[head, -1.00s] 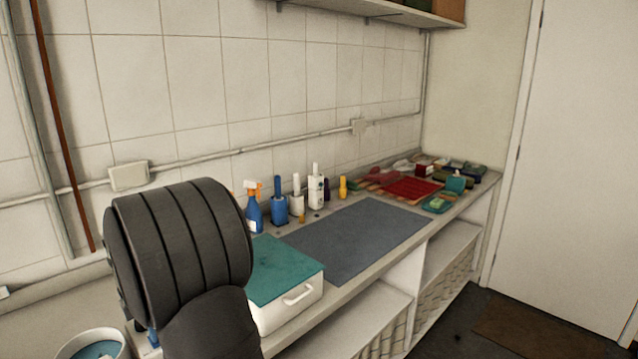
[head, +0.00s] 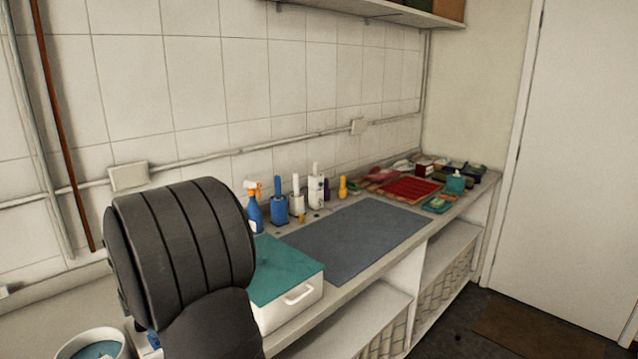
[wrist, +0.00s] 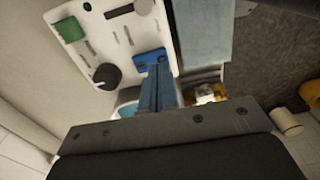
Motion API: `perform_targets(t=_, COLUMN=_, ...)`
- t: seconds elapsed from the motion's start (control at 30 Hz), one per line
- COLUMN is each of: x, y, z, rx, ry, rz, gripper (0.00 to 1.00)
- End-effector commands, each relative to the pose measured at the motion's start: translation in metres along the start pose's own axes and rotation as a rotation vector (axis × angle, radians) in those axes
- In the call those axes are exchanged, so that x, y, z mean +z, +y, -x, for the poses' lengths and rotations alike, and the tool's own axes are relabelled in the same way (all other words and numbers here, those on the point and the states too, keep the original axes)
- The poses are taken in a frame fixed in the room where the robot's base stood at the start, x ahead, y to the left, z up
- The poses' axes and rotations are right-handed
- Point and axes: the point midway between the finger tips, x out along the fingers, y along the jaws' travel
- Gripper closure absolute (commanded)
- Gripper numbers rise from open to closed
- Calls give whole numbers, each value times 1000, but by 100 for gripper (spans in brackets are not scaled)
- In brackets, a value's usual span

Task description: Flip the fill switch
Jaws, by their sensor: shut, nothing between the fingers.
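A white panel (wrist: 122,65) fills the upper left of the wrist view. It carries a black round knob (wrist: 106,76), a green block (wrist: 70,30), a dark bar-like control (wrist: 119,11) and thin slots. I cannot tell which control is the fill switch. My gripper (wrist: 155,72) has blue fingers, shut and empty, reaching up to the panel's lower right edge. A blue piece at their tip overlaps the panel; I cannot tell whether it touches it. In the head view my dark arm hides the gripper and the panel.
A white box with a teal lid (head: 284,275) stands right of my arm on the counter, by a grey mat (head: 350,240). Spray and other bottles (head: 280,210) line the wall. A white bucket (head: 110,342) is at lower left. Trays (head: 412,190) lie farther back.

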Motion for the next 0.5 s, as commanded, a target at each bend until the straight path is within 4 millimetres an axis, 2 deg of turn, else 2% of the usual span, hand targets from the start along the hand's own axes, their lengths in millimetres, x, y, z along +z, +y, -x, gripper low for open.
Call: perform_targets(t=0.5, x=0, y=0, z=42, rx=1, ry=0, rz=0, gripper=100)
